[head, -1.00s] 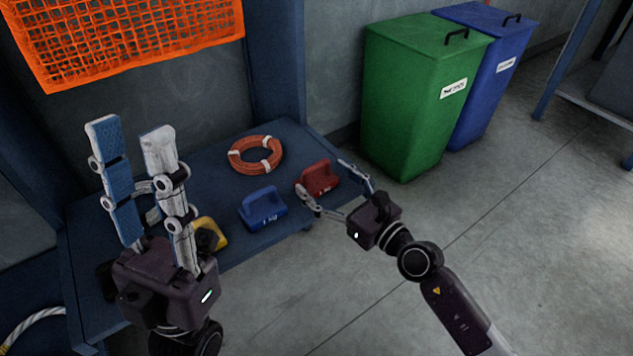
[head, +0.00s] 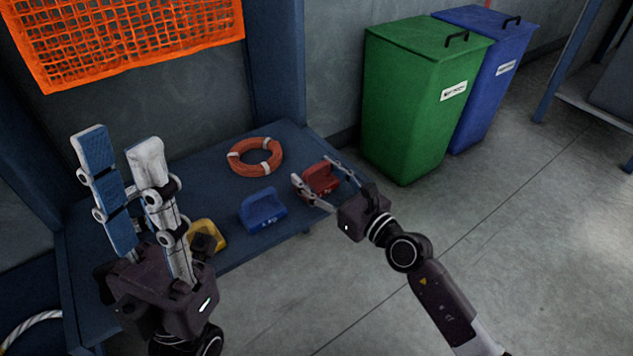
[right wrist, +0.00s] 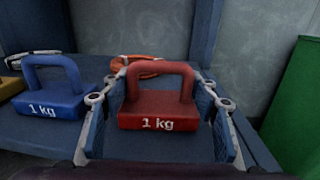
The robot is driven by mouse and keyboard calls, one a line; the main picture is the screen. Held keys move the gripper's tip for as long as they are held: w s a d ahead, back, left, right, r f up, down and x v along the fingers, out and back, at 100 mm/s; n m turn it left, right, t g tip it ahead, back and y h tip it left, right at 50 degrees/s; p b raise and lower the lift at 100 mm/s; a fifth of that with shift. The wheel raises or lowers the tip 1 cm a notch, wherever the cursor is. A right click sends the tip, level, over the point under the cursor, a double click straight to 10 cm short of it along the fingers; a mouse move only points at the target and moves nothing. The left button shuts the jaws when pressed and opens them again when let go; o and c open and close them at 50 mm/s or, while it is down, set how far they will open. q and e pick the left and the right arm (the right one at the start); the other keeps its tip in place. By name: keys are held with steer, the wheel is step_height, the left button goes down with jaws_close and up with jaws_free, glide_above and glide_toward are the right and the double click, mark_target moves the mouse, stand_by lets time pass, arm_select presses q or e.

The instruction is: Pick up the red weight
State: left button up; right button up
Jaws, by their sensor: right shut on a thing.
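The red weight (head: 321,181) is at the right end of the blue table (head: 225,180). In the right wrist view the red weight (right wrist: 157,108) is upright, its handle on top and "1 kg" on its front. My right gripper (head: 314,170) is shut on it, with one finger along each side. I cannot tell whether its base touches the table. My left gripper (head: 116,143) points up at the left, its fingers apart with nothing between them.
A blue weight (head: 263,211) stands left of the red one. A yellow weight (head: 207,236) is partly hidden behind my left gripper. An orange ring (head: 255,157) lies behind. Green (head: 415,100) and blue (head: 492,85) bins stand to the right. Open floor lies in front.

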steer(key=c, duration=0.5)
steer(key=shift+r, duration=0.3)
jaws_close()
steer(key=shift+w, duration=0.1)
